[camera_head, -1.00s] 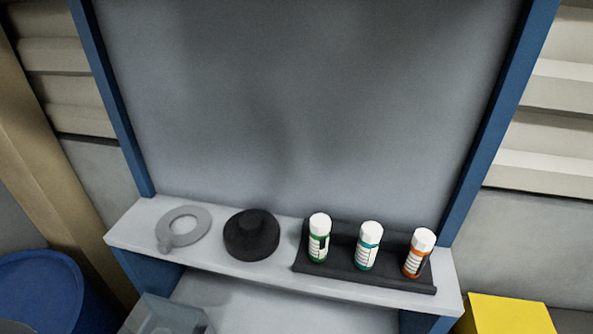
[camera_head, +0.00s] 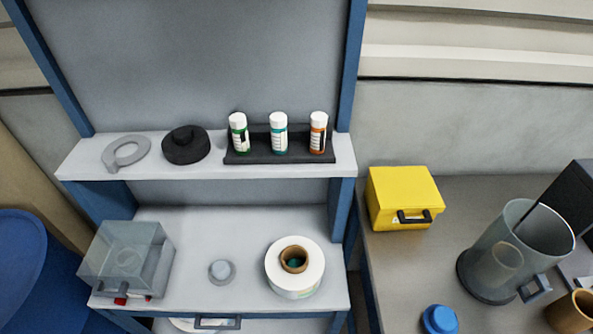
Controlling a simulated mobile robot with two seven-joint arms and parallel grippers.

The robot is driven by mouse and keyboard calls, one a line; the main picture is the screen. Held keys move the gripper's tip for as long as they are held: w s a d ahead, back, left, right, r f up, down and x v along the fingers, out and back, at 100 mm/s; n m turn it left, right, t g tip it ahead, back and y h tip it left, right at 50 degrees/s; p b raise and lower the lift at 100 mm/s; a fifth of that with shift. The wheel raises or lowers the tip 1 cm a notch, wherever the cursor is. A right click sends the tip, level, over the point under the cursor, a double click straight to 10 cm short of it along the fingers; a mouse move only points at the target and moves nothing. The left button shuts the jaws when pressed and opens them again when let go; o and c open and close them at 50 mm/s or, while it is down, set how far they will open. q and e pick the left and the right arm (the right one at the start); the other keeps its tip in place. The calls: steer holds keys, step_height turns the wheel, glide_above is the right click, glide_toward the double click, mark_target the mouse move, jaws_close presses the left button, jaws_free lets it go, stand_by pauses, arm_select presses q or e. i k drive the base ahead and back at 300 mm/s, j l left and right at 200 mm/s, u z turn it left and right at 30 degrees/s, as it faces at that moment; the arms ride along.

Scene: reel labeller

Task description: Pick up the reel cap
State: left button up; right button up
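No part is plainly marked as the reel cap, so I cannot tell for sure which one it is. A black round cap-like piece with a raised centre (camera_head: 186,145) lies on the upper shelf, beside a flat grey ring with a tab (camera_head: 126,154). A small grey knob-like piece (camera_head: 221,271) is on the lower surface, left of a white reel with a brown core (camera_head: 294,268). Neither of my grippers is in view.
Three white-capped bottles (camera_head: 279,133) stand in a black holder on the upper shelf. A clear box (camera_head: 126,260) is at the lower left. The right bench holds a yellow box (camera_head: 403,198), a clear jug (camera_head: 512,252) and a blue lidded item (camera_head: 439,319).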

mark_target(187, 146)
steer(key=i+j+z, duration=0.45)
steer(key=i+j, duration=0.7)
